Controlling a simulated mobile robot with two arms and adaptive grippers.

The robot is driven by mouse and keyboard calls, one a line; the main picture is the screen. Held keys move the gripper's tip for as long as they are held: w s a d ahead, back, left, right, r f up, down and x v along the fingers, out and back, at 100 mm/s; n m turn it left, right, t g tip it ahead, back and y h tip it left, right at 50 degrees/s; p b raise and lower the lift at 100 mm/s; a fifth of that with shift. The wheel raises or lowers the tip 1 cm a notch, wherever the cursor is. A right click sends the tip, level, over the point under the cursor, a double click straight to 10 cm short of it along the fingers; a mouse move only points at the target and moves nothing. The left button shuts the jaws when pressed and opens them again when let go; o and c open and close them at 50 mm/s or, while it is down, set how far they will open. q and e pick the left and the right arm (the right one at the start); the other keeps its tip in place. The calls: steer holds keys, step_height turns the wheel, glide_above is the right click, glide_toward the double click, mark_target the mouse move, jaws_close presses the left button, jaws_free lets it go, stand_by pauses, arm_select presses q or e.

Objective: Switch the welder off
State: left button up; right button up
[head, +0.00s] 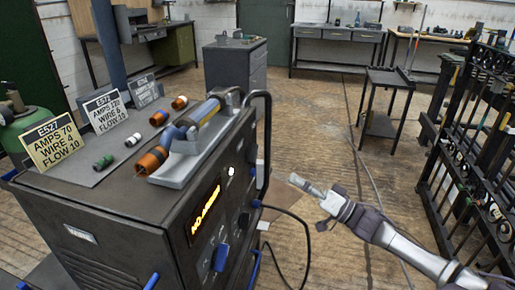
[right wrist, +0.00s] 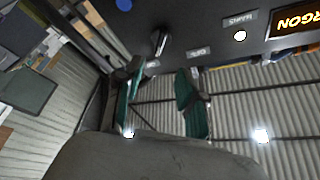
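The welder (head: 110,225) is a dark box at the left of the head view. Its front panel faces right and carries a lit orange display (head: 204,209), which ends in "ARGON" in the right wrist view (right wrist: 297,20). A white lamp (head: 231,170) glows beside it. In the right wrist view a small silver lever or knob (right wrist: 158,42) sticks out of the panel, between small labels. My right gripper (head: 303,186) is right of the panel and apart from it. Its teal-padded fingers (right wrist: 158,72) are spread and empty, just below the lever. My left gripper is not visible.
Cables (head: 303,235) run from the panel to the floor. A black handle bar (head: 268,140) stands at the welder's corner. Setting cards (head: 53,146) and a torch (head: 190,140) sit on top. A black rack (head: 475,165) stands at right; floor between is mostly open.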

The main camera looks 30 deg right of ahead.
mark_target(253, 154)
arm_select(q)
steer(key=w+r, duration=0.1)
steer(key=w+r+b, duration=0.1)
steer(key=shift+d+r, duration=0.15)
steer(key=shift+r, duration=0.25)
arm_select(e)
steer(key=x, duration=1.3)
steer(key=shift+a, duration=0.2)
steer(key=shift+f, duration=0.1)
jaws_close()
